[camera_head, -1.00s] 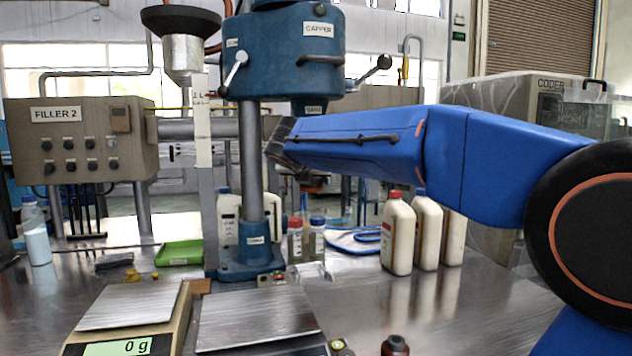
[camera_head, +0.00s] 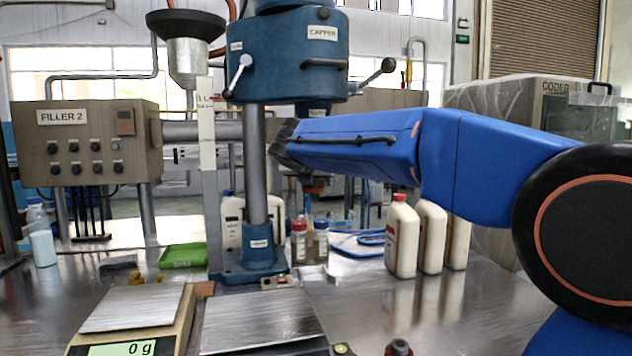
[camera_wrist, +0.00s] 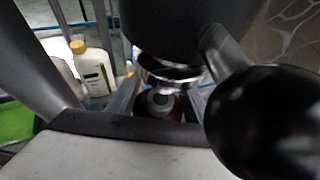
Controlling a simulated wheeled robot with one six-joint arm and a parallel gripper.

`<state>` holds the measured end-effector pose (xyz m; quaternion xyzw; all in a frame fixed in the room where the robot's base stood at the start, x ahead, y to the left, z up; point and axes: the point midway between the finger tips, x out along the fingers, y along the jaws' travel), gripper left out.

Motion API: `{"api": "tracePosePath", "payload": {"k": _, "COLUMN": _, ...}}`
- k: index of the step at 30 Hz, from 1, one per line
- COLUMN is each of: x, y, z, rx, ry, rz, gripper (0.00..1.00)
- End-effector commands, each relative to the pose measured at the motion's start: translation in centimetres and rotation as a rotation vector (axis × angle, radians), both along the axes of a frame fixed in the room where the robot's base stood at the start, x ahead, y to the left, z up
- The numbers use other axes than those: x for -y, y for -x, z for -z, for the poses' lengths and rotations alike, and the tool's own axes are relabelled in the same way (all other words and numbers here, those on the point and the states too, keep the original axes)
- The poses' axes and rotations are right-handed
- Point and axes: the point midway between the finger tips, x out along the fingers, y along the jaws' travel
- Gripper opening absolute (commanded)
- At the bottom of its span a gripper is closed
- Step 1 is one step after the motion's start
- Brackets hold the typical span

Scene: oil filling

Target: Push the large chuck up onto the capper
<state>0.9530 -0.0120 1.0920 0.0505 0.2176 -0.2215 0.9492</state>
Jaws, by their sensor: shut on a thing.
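In the wrist view, the capper's shiny metal ring (camera_wrist: 168,72) hangs under the dark head. My gripper (camera_wrist: 158,105) is shut on the large chuck (camera_wrist: 160,106), a dark reddish round piece with a grey top opening, just below the ring. I cannot tell whether chuck and ring touch. In the head view, my blue arm hides most of the gripper; a reddish part of the chuck (camera_head: 315,184) shows beneath the wrist.
A black knob handle (camera_wrist: 262,122) is close at the right in the wrist view. White bottles (camera_head: 403,237) stand right of the capper, with small jars (camera_head: 299,240) near its base. A scale (camera_head: 130,320) is front left.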

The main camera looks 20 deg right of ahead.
Motion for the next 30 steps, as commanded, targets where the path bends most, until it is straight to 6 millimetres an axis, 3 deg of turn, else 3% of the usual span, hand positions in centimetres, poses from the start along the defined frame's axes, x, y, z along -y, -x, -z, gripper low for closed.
{"api": "tracePosePath", "payload": {"k": 11, "x": 0.0, "y": 0.0, "z": -1.2, "rx": 0.001, "ry": -0.001, "rz": 0.000, "gripper": 0.09}}
{"api": "tracePosePath", "payload": {"k": 30, "x": 0.0, "y": 0.0, "z": -1.4, "rx": 0.001, "ry": 0.000, "rz": -0.001, "gripper": 0.09}}
